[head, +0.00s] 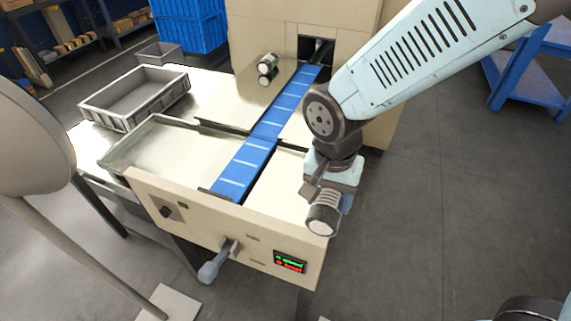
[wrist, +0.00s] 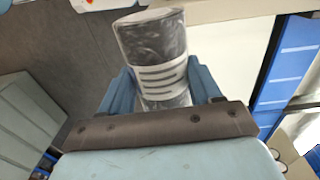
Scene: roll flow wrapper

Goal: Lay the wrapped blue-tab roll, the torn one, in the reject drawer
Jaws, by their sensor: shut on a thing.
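My gripper (head: 325,202) is shut on a wrapped roll (head: 323,219), held in the air beyond the right front corner of the machine. In the wrist view the roll (wrist: 160,60) stands between the two blue fingers (wrist: 160,78). It has a dark, glossy wrapped body and a pale band with dark stripes. I cannot make out a tab colour or a tear on it. A shallow metal tray (head: 117,150) with a raised rim is at the machine's left side and looks empty. I cannot tell whether this is the reject drawer.
A blue belt (head: 246,158) runs along the machine to a dark opening. A grey crate (head: 135,112) stands at the left. A lever (head: 212,268) juts from the front panel, beside a lit display (head: 290,261).

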